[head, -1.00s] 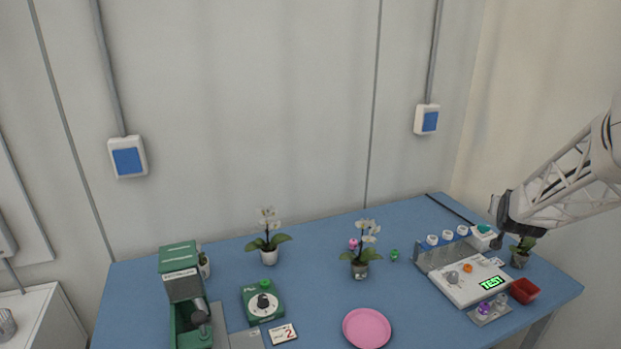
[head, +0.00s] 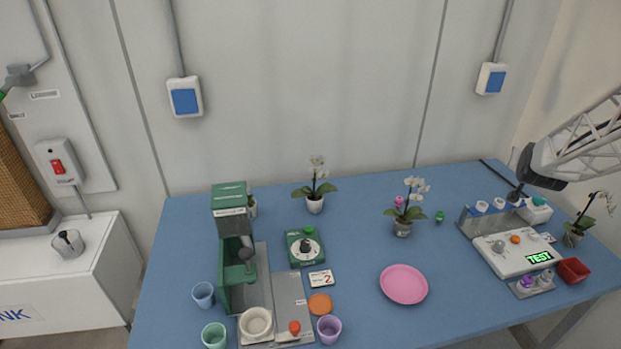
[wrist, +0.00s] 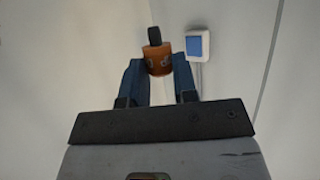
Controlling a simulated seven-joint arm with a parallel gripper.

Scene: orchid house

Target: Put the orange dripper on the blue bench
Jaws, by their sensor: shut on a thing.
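The orange dripper (wrist: 159,56) shows in the wrist view as a small orange body with a dark upright part, between the two dark blue fingers. My gripper (wrist: 158,68) is shut on it. In the head view my gripper (head: 515,193) hangs at the right, by the back of the white test device; I cannot make out the dripper there. The blue bench (head: 365,265) spans the head view, with my gripper above its right part.
A pink plate (head: 404,284) lies near the middle. A green machine (head: 230,255) and several cups crowd the left. Bare bench shows around the plate.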

